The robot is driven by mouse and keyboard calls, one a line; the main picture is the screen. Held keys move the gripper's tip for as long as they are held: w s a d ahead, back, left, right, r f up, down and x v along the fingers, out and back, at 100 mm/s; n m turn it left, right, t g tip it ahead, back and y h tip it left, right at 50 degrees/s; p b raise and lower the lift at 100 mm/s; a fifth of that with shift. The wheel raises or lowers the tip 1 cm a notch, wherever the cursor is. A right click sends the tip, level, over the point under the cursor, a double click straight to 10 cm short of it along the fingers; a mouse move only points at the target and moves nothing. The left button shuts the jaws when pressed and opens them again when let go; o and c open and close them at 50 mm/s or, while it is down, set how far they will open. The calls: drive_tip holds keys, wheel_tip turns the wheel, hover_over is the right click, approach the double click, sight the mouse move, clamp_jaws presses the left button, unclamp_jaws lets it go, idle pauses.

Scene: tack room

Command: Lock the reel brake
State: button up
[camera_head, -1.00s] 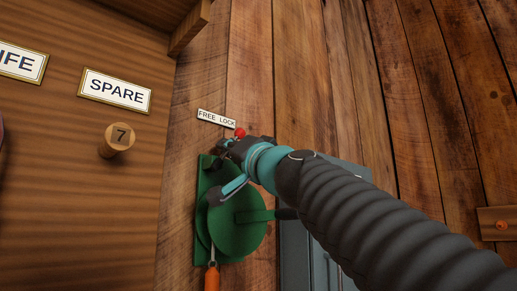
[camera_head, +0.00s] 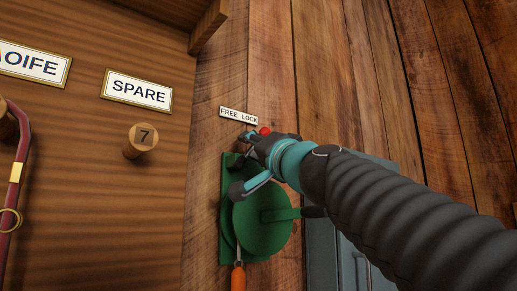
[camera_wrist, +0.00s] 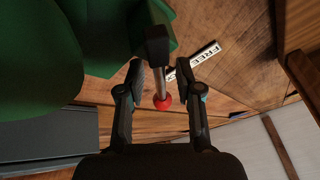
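The reel (camera_head: 262,225) is a green drum on a green wall plate, at the centre in the head view; its green side also fills the upper left of the wrist view (camera_wrist: 35,60). Its brake lever (camera_wrist: 161,78) is a grey rod from a dark block, ending in a red ball (camera_wrist: 162,102). My gripper (camera_wrist: 160,67) is open, with one finger on each side of the rod and gaps visible. In the head view the red ball (camera_head: 265,131) shows beside the LOCK end of the FREE LOCK label (camera_head: 238,115); my gripper hides the rod there.
An orange handle (camera_head: 238,279) hangs below the reel. A grey-blue cabinet (camera_head: 322,262) stands right of it. The plank wall at right is bare.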

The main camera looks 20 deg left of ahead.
drive_tip(key=shift+d, duration=0.1)
drive_tip(key=v, duration=1.1)
drive_tip(key=shift+s+d+f, duration=0.2)
drive_tip(key=shift+d+f, duration=0.1)
idle(0.3)
drive_tip(key=d+f+g+h, duration=0.1)
drive_tip(key=d+f+h, duration=0.25)
drive_tip(key=f, duration=0.75)
drive_tip(key=d+f+g+h, duration=0.1)
drive_tip(key=d+f+h, duration=0.3)
drive_tip(key=f, duration=0.7)
drive_tip(key=d+f+g+h, duration=0.1)
drive_tip(key=d+f+h, duration=0.1)
drive_tip(key=d+f, duration=0.65)
drive_tip(key=s+d+f+g+h, duration=0.1)
drive_tip(key=s+d+f+h, duration=0.2)
drive_tip(key=d+f, duration=0.2)
drive_tip(key=s+d+f+m+g+h, duration=0.1)
drive_tip(key=d+f, duration=0.4)
drive_tip(key=f, duration=0.7)
drive_tip(key=s+d+f+m+g+h, duration=0.1)
drive_tip(key=s+d+f+g+h, duration=0.1)
drive_tip(key=s+d+f+h, duration=0.3)
wheel_tip(320, 180, down, 4)
drive_tip(key=shift+s+d+f+g, duration=0.15)
drive_tip(key=shift+s+d+g, duration=0.05)
drive_tip(key=shift+s+g, duration=0.25)
